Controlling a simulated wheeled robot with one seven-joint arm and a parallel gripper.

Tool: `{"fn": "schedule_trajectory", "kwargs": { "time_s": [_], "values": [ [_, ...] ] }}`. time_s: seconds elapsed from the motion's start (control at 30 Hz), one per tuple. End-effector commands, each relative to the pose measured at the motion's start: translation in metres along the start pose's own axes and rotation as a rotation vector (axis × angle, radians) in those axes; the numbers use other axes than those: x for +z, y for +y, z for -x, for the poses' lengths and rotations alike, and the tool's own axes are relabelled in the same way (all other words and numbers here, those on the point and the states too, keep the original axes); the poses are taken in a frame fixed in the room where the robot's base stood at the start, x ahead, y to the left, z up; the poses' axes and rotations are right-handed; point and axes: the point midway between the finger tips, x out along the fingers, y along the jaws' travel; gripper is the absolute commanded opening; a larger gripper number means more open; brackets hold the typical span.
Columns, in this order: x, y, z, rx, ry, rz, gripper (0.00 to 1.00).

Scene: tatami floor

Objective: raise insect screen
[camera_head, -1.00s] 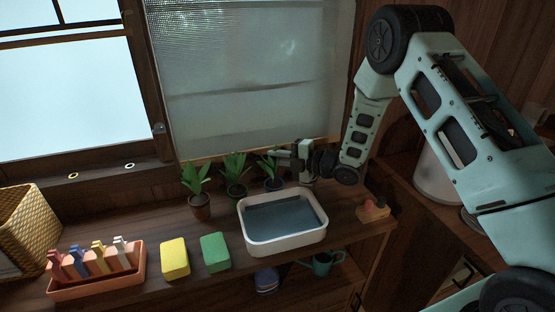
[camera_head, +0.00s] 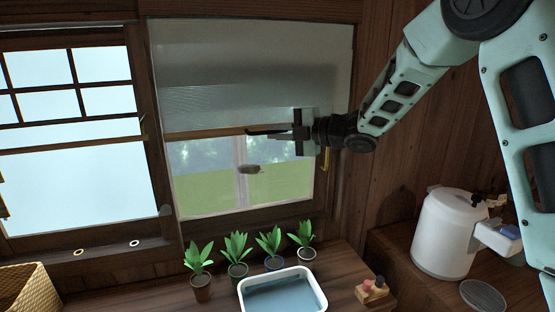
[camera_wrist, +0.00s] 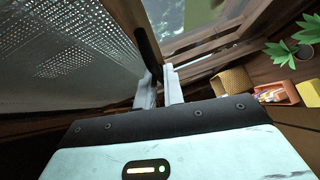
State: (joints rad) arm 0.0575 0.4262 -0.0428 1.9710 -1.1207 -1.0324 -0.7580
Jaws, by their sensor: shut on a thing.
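The insect screen (camera_head: 240,85) is a grey mesh sheet over the upper part of the right-hand window, with a wooden bar (camera_head: 205,134) along its lower edge. Below the bar, the window is uncovered and shows green ground outside. In the wrist view the mesh (camera_wrist: 65,65) fills the left side, and a dark rod-like part (camera_wrist: 148,50) meets my fingertips (camera_wrist: 158,76). The exact grip is partly hidden by the fingers.
Several potted plants (camera_head: 237,247) and a white basin (camera_head: 316,287) stand on the counter below. A wooden block with knobs (camera_head: 371,290) is to their right. A white kettle-like vessel (camera_head: 445,233) stands on the right shelf. A yellow hook (camera_head: 326,160) is on the right window frame.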

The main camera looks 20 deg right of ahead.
Motion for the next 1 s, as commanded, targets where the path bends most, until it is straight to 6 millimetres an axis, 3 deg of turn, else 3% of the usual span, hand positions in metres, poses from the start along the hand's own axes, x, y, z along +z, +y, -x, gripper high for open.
{"fn": "schedule_trajectory", "kwargs": {
  "time_s": [0.03,0.1,0.4,0.63,1.0],
  "values": [
    [-0.003,0.028,0.004,0.006,-0.001,0.006,0.0],
    [-0.006,0.05,0.007,0.007,-0.001,0.006,0.0],
    [-0.016,0.118,0.017,0.003,-0.002,0.003,0.0],
    [-0.018,0.14,0.02,0.002,-0.002,0.0,0.0],
    [-0.019,0.144,0.02,0.002,-0.002,0.001,0.0]
  ]
}}
